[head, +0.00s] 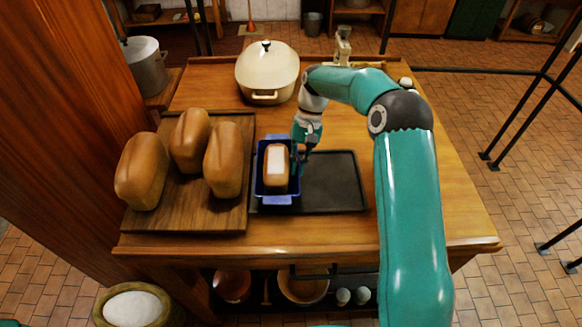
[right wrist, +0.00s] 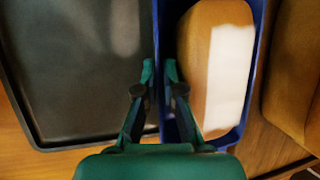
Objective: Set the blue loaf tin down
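The blue loaf tin (head: 279,199) is at the left end of a flat black tray (head: 335,182) on the wooden table. A brown loaf with a white patch (head: 276,166) is inside it. The tin looks level; I cannot tell whether its base touches the tray. My right gripper (head: 299,165) is at the tin's right side. In the right wrist view the gripper (right wrist: 159,72) has one finger on each side of the tin's long wall (right wrist: 251,70), closed close against it. The loaf (right wrist: 215,65) shows there too. My left gripper is not in view.
A wooden board (head: 187,214) with three loaves (head: 223,160) lies close left of the tin. A cream lidded pot (head: 267,72) stands behind. The tray's right part is bare. A grey pot (head: 146,66) stands at the far left.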

